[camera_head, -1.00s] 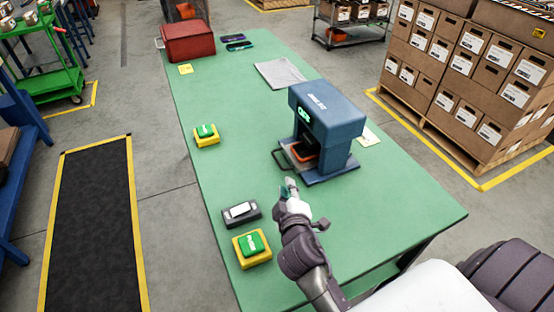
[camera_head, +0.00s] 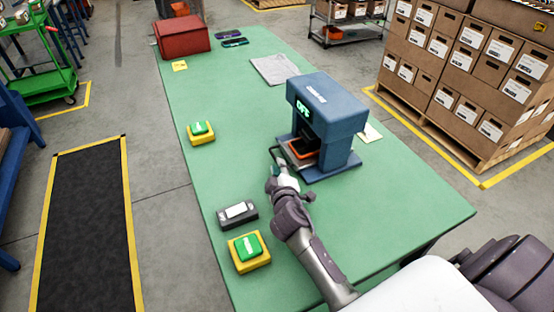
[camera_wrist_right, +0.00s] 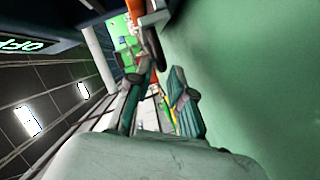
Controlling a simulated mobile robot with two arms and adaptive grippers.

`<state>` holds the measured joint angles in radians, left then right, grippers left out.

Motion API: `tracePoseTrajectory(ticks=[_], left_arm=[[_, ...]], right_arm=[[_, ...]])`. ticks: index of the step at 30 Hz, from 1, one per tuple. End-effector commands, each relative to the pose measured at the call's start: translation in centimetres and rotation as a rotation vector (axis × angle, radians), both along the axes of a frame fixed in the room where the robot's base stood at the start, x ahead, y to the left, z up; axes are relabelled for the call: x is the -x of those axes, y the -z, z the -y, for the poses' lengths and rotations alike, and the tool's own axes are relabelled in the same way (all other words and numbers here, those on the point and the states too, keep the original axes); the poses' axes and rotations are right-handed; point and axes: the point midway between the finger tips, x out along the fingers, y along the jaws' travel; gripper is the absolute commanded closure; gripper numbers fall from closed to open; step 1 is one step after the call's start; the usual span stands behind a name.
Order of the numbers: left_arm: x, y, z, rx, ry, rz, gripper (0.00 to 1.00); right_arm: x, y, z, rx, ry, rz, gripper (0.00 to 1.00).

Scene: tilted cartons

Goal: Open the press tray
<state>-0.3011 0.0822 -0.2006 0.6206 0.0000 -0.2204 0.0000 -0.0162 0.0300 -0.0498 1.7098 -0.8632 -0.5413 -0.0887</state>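The blue press (camera_head: 335,108) stands on the green table, and its display reads OFF in green. The press tray (camera_head: 302,152), with an orange part showing, sits low in the press mouth. Its dark wire handle (camera_head: 273,152) sticks out at the left and also shows in the right wrist view (camera_wrist_right: 152,48). My right gripper (camera_head: 279,165) is at this handle. In the right wrist view its two fingers (camera_wrist_right: 160,88) are apart, with the handle bar near their tips; contact is unclear. My left gripper is not in view.
Two yellow-based green buttons (camera_head: 249,248) (camera_head: 201,130) and a dark grey device (camera_head: 237,213) lie along the table's left side. A grey cloth (camera_head: 275,69) and a red box (camera_head: 181,36) are farther back. The table's front right is clear.

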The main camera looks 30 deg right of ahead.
Motion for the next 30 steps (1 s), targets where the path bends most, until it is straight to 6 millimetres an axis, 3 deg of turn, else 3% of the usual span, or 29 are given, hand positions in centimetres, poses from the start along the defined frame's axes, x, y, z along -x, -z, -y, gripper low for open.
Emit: tracePoseTrajectory(ticks=[7, 19, 23, 30], left_arm=[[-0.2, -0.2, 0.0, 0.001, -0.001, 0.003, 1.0], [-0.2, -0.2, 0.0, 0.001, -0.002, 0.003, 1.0], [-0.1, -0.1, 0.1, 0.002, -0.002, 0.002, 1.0], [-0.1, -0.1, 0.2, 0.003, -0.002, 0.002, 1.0]], right_arm=[[-3.2, 0.7, 1.3, 0.001, 0.001, 0.0, 0.79], [-3.9, 1.0, 1.5, 0.0, 0.0, 0.0, 0.79], [-3.8, 1.0, 1.5, 0.0, 0.0, 0.0, 0.99], [-3.8, 1.0, 1.5, 0.0, 0.001, -0.001, 1.0]])
